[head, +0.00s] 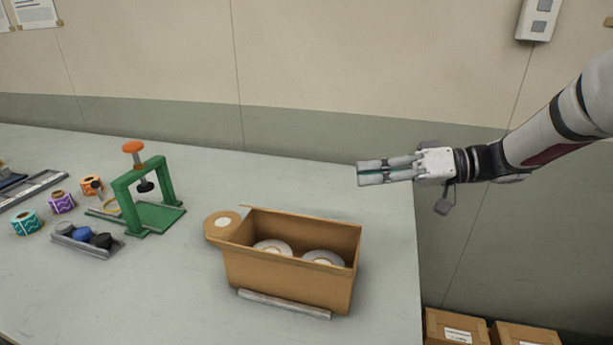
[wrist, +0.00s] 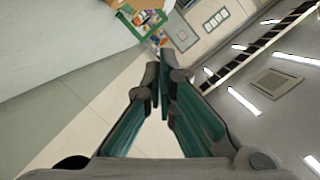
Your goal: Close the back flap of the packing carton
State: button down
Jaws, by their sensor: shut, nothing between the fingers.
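The brown packing carton (head: 285,284) stands open-topped on the table. Two pale round rolls (head: 323,257) with light centres sit inside it. The carton's back side (head: 312,230) rises behind the rolls, and its top edge slants from upper left to right. I cannot clearly tell the back flap from the back wall. My gripper (head: 361,173) is shut and empty, above and behind the carton's right end, clear of it and pointing left.
A tan disc (head: 222,224) with a pale centre is at the carton's left end. A metal strip (head: 284,304) lies along its front. A green press (head: 146,197) and several small rolls stand left. The table's right edge is near; cartons (head: 456,328) stand below.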

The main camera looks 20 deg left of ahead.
aim_at(301, 216)
jog(key=shift+n, duration=0.5)
jog(key=s+a+f, duration=0.1)
jog(key=a, duration=0.2)
jog(key=s+a+f, duration=0.1)
jog(key=a+f, duration=0.1)
jog(key=a, duration=0.1)
jog(key=s+a+f, duration=0.1)
jog(key=a, duration=0.2)
jog(key=shift+s+a+f, duration=0.15)
jog(key=shift+s+a, duration=0.2)
jog(key=shift+a, duration=0.05)
jog(key=shift+s+f, duration=0.35)
jog(key=shift+f, duration=0.05)
